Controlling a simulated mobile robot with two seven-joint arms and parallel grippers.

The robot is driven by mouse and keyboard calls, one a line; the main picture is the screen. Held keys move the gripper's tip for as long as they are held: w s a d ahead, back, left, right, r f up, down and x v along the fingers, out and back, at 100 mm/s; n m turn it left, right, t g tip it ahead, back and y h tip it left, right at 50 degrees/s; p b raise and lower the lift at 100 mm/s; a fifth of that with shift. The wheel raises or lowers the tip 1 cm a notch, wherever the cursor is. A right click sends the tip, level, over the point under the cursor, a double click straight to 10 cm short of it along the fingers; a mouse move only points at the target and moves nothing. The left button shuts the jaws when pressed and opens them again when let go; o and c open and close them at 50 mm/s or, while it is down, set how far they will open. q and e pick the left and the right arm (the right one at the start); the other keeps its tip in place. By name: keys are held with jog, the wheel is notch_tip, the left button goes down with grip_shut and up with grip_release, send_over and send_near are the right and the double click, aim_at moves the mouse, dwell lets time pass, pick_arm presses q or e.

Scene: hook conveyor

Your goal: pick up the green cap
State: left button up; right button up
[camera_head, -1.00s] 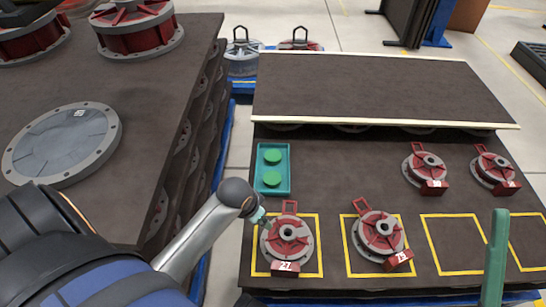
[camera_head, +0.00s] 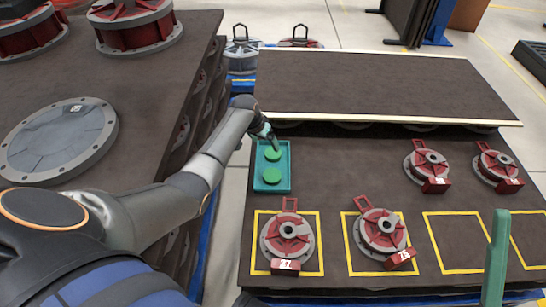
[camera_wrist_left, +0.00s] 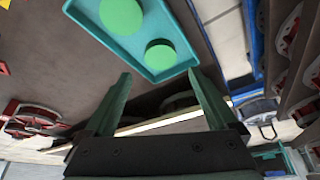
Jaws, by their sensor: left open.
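Two round green caps lie in a teal tray (camera_head: 288,185) at the left of the dark work table. The far cap (camera_head: 272,154) and the near cap (camera_head: 271,174) also show in the left wrist view, as a smaller-looking disc (camera_wrist_left: 160,55) and a larger one (camera_wrist_left: 121,17). My left gripper (camera_head: 272,140) is at the far end of the tray, close to the far cap. In the left wrist view its green fingers (camera_wrist_left: 160,73) are spread with nothing between them. A green finger-like bar, seemingly my right gripper (camera_head: 497,258), stands at the lower right; its jaw opening does not show.
Red and grey flanged parts stand in yellow squares (camera_head: 288,237) (camera_head: 380,234), with two more (camera_head: 427,165) (camera_head: 496,168) behind. A raised dark shelf (camera_head: 385,88) with a pale edge lies beyond the tray. Another dark table (camera_head: 145,120) is at the left.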

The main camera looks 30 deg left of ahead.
aim_at(271, 155)
pick_arm(q)
jog(key=b+x, duration=0.1)
jog(key=x, duration=0.2)
jog(key=shift+f+b, duration=0.25)
jog(key=shift+b, duration=0.15)
jog(key=shift+w+f+b, duration=0.3)
jog(key=shift+f+b, duration=0.15)
jog(key=shift+f, duration=0.05)
jog(key=b+x, duration=0.4)
jog(key=shift+s+f+b, duration=0.1)
jog(key=shift+f+b, duration=0.5)
jog(key=shift+b, duration=0.1)
pick_arm(e)
notch_tip(271, 155, down, 10)
jog(key=a, duration=0.1)
jog(key=shift+w+a+g, duration=0.15)
jog(key=shift+w+g, duration=0.1)
jog(key=shift+g, duration=0.15)
pick_arm(q)
jog(key=shift+c, duration=0.4)
jog(key=c, duration=1)
jog(key=shift+r, duration=0.1)
